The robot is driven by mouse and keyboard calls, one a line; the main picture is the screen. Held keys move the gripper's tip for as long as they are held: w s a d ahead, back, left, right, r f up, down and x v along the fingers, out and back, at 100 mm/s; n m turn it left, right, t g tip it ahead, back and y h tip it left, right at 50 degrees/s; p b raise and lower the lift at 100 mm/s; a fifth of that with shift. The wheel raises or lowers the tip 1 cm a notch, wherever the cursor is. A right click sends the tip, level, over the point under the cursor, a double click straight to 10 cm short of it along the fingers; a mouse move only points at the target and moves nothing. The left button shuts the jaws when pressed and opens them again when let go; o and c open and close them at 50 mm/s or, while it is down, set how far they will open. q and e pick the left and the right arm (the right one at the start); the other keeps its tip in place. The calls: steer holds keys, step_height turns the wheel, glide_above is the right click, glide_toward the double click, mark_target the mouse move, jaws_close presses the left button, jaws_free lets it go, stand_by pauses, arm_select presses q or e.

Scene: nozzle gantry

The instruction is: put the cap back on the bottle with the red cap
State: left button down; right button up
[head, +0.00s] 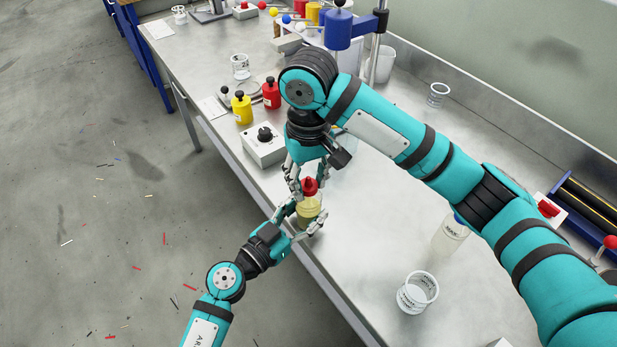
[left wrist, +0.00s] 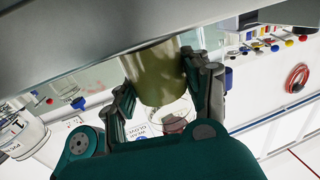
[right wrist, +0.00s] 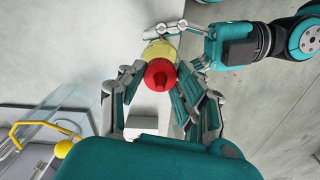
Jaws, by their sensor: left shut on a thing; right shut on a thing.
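A clear bottle with yellowish liquid (head: 309,208) stands upright near the front edge of the bench. My left gripper (head: 297,224) is shut around its body; the left wrist view shows the olive-looking bottle (left wrist: 158,72) between the fingers. The red cap (head: 310,187) is at the bottle's top, in line with it. My right gripper (head: 307,178) is shut on the cap from above. In the right wrist view the red cap (right wrist: 160,75) sits between the fingertips and covers the bottle's mouth. I cannot tell whether the cap touches the neck or is threaded on.
A grey box with a black knob (head: 264,145) stands close left of my right gripper. Yellow (head: 242,108) and red (head: 271,94) bottles stand behind it. A clear bottle (head: 450,235) and a beaker (head: 417,292) stand to the right. The bench (head: 355,265) between is clear.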

steer(key=shift+m, duration=0.4)
steer(key=o, duration=0.7)
steer(key=shift+r, duration=2.25)
steer(key=shift+c, duration=0.4)
